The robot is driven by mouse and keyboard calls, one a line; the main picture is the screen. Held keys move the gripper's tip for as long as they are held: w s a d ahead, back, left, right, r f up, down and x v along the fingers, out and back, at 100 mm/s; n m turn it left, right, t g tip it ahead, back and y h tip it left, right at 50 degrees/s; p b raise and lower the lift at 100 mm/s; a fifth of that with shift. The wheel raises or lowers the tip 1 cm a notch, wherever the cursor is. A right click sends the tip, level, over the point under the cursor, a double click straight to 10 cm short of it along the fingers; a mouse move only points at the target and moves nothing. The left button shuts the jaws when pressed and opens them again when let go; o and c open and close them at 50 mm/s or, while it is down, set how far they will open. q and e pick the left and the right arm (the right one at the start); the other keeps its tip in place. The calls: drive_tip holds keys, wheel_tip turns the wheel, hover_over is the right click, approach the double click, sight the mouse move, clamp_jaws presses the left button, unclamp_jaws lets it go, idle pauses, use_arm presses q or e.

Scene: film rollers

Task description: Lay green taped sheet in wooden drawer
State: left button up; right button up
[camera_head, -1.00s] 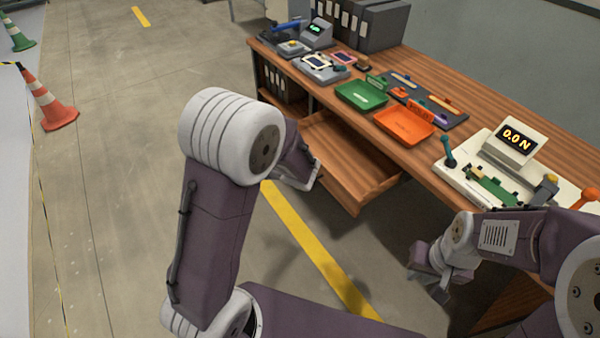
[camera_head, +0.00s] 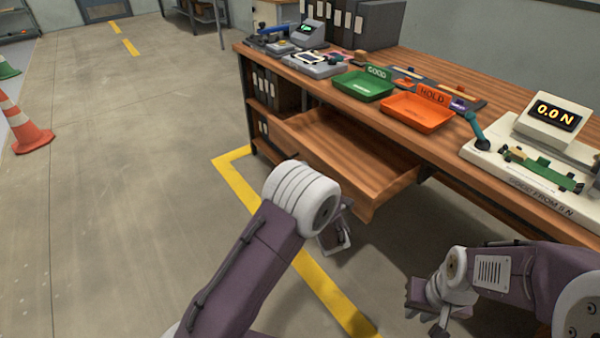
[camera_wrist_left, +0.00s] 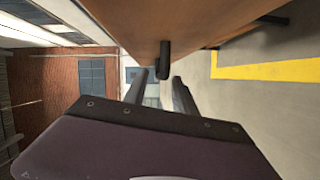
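The wooden drawer (camera_head: 350,158) stands pulled out under the desk, and the visible part of its inside is bare. A green strip-like piece (camera_head: 545,172) lies on the pale test stand at the right; I cannot tell whether it is the taped sheet. My left gripper (camera_head: 338,238) is below and in front of the drawer front. In the left wrist view its two fingers (camera_wrist_left: 160,80) are apart, with a dark drawer handle (camera_wrist_left: 164,62) showing just beyond them. My right gripper (camera_head: 424,318) hangs low at the right, away from the desk, with its fingers apart and nothing visible between them.
On the wooden desk (camera_head: 500,90) are a green GOOD tray (camera_head: 363,87), an orange HOLD tray (camera_head: 415,112) and a test stand (camera_head: 500,160) reading 0.0 N. Binders (camera_head: 350,25) stand at the back.

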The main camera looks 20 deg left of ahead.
use_arm(q)
drive_tip(key=b+x, duration=0.1)
drive_tip(key=x, duration=0.2)
drive_tip(key=shift+f, duration=0.15)
drive_tip(key=shift+w+a, duration=0.25)
drive_tip(key=shift+w, duration=0.25)
clamp_jaws()
idle(0.8)
